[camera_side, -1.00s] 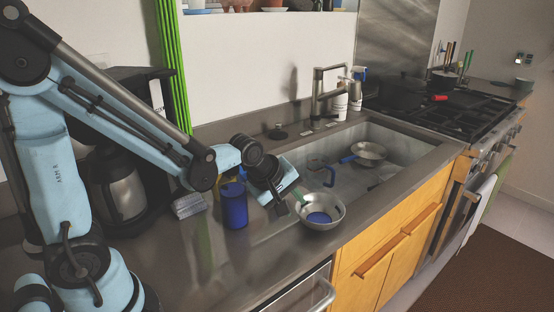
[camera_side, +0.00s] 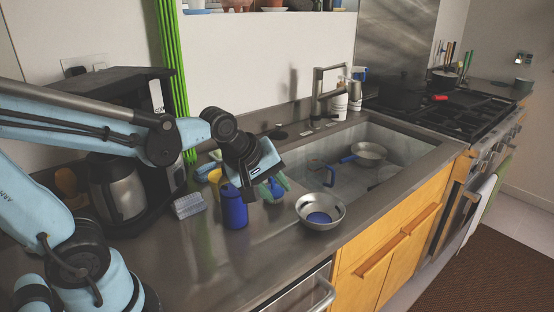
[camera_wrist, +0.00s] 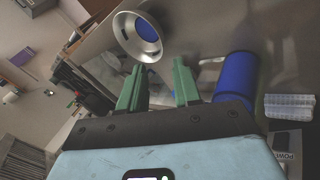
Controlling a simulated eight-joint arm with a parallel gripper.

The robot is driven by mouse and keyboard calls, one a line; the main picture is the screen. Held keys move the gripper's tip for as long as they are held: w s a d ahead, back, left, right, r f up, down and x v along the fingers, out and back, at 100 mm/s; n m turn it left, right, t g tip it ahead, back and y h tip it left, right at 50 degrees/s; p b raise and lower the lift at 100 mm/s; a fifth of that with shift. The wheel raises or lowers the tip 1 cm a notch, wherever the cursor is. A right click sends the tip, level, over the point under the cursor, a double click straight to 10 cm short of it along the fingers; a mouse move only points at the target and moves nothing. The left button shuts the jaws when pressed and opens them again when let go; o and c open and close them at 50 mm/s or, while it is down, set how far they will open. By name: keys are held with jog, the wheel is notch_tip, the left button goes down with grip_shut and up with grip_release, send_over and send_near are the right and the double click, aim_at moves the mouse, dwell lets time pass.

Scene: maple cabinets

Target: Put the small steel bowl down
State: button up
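The small steel bowl (camera_side: 336,219), with a blue round patch inside its bottom, sits upright on the counter at the near-left corner of the sink. It also shows in the wrist view (camera_wrist: 126,24), beyond the fingertips and apart from them. My gripper (camera_side: 277,187) is left of the bowl and higher than it, above the counter beside the blue cup. In the wrist view its two green fingers (camera_wrist: 158,75) are spread apart with nothing between them.
A blue cup (camera_side: 235,208) stands close left of my gripper and shows in the wrist view (camera_wrist: 236,80). A ribbed pale block (camera_side: 188,206) lies farther left. The sink (camera_side: 400,140) holds a blue-handled pan (camera_side: 370,152). Counter in front of the cup is clear.

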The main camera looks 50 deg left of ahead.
jog(key=s+m, duration=0.2)
jog(key=m, duration=0.2)
jog(key=s+m, duration=0.2)
jog(key=m, duration=0.3)
jog(key=s+m, duration=0.1)
jog(key=m, duration=0.3)
jog(key=shift+s+d+r+m+t, duration=0.2)
jog(key=shift+s+r+m+t, duration=0.1)
jog(key=shift+s, duration=0.1)
